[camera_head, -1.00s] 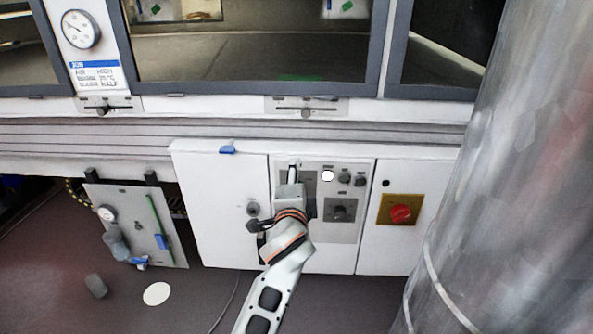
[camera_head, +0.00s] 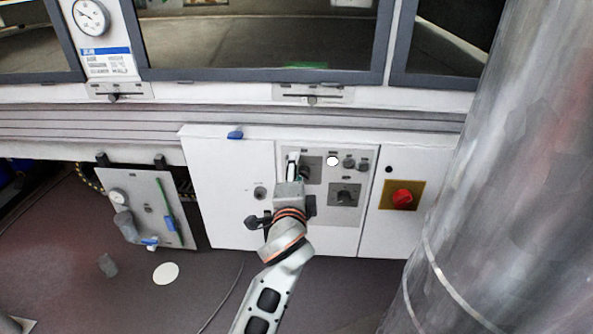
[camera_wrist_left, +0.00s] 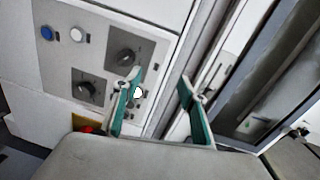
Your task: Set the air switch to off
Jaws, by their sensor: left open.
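A grey control panel (camera_head: 367,180) on the white cabinet carries several controls. A dark rotary knob (camera_head: 305,171) at its upper left is partly hidden by my gripper; it also shows in the left wrist view (camera_wrist_left: 123,58). A second rotary knob (camera_head: 345,196) sits lower right, also in the wrist view (camera_wrist_left: 88,92). A white round lamp or button (camera_head: 333,160) is between two small dark knobs and the upper knob. I cannot read which one is labelled air. My left gripper (camera_head: 293,158) is open and empty in front of the panel's upper left; its fingers (camera_wrist_left: 163,95) point at the cabinet.
A red rotary switch (camera_head: 402,195) on a yellow plate sits right of the panel. A large metal column (camera_head: 465,180) blocks the right side. A gauge board (camera_head: 145,210) leans at lower left. A grey ledge (camera_head: 230,110) runs above the cabinet.

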